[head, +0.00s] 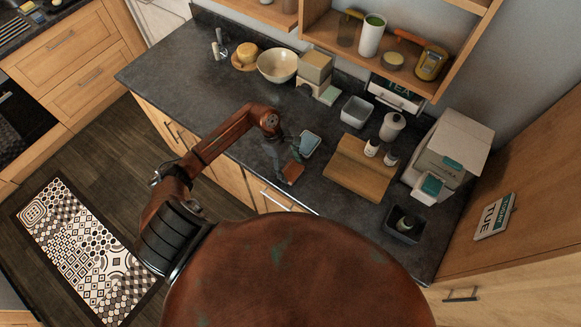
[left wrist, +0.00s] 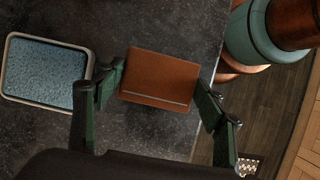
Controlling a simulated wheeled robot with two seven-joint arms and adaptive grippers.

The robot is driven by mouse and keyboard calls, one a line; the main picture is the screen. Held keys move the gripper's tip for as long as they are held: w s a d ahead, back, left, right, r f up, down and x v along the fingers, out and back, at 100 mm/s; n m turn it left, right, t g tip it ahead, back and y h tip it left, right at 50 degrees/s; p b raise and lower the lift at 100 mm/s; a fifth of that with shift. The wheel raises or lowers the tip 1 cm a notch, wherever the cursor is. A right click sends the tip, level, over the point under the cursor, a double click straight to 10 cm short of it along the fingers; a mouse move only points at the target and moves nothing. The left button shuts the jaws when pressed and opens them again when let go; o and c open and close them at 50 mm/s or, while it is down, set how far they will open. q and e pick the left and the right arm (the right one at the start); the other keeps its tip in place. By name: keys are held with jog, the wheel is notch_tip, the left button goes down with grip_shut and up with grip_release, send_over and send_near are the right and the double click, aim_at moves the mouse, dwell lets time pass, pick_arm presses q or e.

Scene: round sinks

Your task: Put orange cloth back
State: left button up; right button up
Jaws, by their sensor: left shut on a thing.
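The orange cloth (left wrist: 158,82) is a flat, folded, brown-orange piece between the fingers of my left gripper (left wrist: 160,78) in the left wrist view. Its ends meet the two fingers, and the gripper is shut on it. In the head view the cloth (head: 292,172) shows near the counter's front edge, with my left gripper (head: 287,158) at it. Whether it touches the counter, I cannot tell. A small tray with a blue textured inside (left wrist: 45,72) lies beside the left finger; it also shows in the head view (head: 309,143). My right gripper is not in view.
The dark counter (head: 190,85) is clear to the left. A wooden board (head: 350,178) with small jars (head: 371,148) lies right of the gripper. An empty grey container (head: 356,111), a pale bowl (head: 277,65) and boxes (head: 315,67) stand behind. An open shelf (head: 330,30) overhangs the back.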

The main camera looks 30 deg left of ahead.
pick_arm(q)
jog(key=shift+f, duration=0.15)
jog(key=o, duration=1)
jog(key=shift+o, duration=0.5)
jog(key=shift+r, duration=0.3)
jog(key=b+v, duration=0.3)
jog(key=v, duration=0.8)
jog(key=shift+a+r, duration=0.15)
jog(key=shift+r, duration=0.25)
